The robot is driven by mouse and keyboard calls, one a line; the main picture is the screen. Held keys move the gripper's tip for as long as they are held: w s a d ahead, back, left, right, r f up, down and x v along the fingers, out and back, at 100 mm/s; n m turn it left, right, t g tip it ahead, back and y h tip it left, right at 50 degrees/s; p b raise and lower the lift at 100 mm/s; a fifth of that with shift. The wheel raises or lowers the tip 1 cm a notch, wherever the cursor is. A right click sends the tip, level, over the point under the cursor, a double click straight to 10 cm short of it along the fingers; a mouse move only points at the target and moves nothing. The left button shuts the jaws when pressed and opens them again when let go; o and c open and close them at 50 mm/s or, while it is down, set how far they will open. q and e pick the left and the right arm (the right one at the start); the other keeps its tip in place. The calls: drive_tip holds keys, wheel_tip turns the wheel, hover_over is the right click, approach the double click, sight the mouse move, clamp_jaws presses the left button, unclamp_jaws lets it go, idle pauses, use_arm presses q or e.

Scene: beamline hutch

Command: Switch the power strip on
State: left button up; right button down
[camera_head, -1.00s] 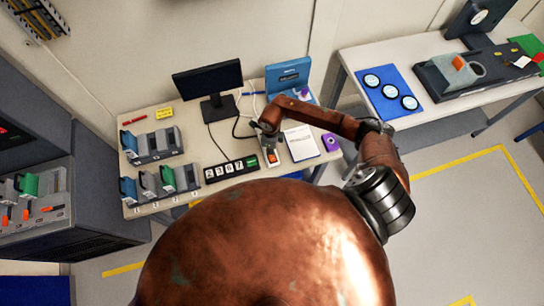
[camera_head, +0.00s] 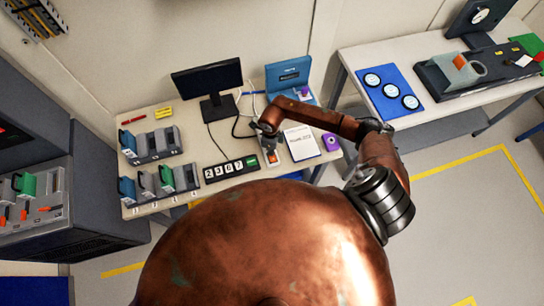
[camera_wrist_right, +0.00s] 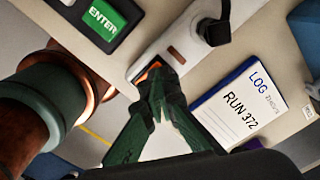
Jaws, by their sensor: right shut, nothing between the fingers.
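The white power strip (camera_wrist_right: 185,40) lies on the desk. Its orange rocker switch (camera_wrist_right: 149,72) is at the near end, beside a small brown window. A black plug (camera_wrist_right: 214,28) sits in the strip further along. In the head view the strip's near end (camera_head: 271,164) shows just below my right gripper (camera_head: 268,136). In the wrist view the closed fingertips of my right gripper (camera_wrist_right: 160,80) are at the orange switch and partly cover it. I cannot tell whether they touch it. The gripper is empty. My left gripper is not in view.
A log book (camera_head: 301,143) lies right of the strip, and a keypad with a green ENTER key (camera_head: 231,169) lies left of it. A monitor (camera_head: 208,82) and a blue device (camera_head: 288,75) stand behind. A purple roll (camera_head: 331,142) is at the right edge.

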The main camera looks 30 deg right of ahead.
drive_tip(key=shift+f+b, duration=0.35)
drive_tip(key=shift+f, duration=0.1)
drive_tip(key=shift+r, duration=0.1)
drive_tip(key=shift+r+p, duration=2.2)
drive_tip(key=shift+r, duration=1.3)
